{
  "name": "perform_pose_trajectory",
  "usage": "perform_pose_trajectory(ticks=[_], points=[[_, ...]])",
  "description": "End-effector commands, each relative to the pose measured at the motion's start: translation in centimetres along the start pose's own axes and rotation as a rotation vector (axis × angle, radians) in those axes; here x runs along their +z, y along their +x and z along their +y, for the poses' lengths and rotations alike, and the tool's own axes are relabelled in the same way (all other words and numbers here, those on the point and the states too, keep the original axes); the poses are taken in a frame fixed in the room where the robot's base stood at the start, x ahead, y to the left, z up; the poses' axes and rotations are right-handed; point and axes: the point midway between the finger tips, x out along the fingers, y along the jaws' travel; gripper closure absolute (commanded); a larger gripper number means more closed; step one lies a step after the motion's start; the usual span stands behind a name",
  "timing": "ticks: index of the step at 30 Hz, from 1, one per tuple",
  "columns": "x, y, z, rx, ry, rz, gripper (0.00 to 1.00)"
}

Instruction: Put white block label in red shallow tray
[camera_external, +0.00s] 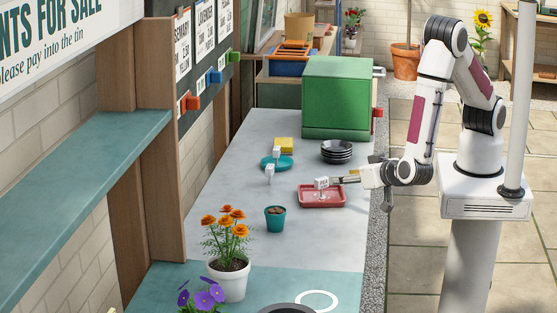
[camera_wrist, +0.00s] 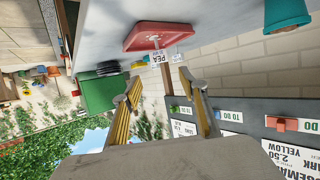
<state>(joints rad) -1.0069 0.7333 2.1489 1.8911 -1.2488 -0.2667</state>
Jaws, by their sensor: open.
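The red shallow tray (camera_external: 303,202) lies on the grey bench; it also shows at the top of the wrist view (camera_wrist: 143,40). A white block label (camera_external: 321,183) marked PEA is over the tray with its thin stem pointing down; it seems to stand in the tray, though contact is hard to tell. In the wrist view the label (camera_wrist: 161,58) is just beyond my fingertips. My gripper (camera_external: 334,181) is open, its fingers either side of the label's line in the wrist view (camera_wrist: 160,80). Two other white block labels (camera_external: 277,152) (camera_external: 269,169) are at and near a teal saucer (camera_external: 285,165).
A teal pot (camera_external: 275,220) stands in front of the tray. Stacked dark bowls (camera_external: 336,152), a yellow block (camera_external: 284,145) and a green box (camera_external: 337,97) are behind. An orange-flowered white pot (camera_external: 230,282) stands at the front left. Bare bench lies left of the tray.

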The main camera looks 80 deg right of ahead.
Motion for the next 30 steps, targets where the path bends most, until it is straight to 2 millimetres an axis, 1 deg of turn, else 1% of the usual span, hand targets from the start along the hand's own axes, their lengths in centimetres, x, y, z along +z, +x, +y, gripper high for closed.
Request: perform_pose_trajectory(ticks=[23,26,30], points=[[-0.1,0.1,-0.1,-0.004,0.003,-0.004,0.57],[-0.3,0.2,-0.5,-0.017,0.013,-0.019,0.57],[-1.0,0.6,-2.0,-0.067,0.044,-0.069,0.57]])
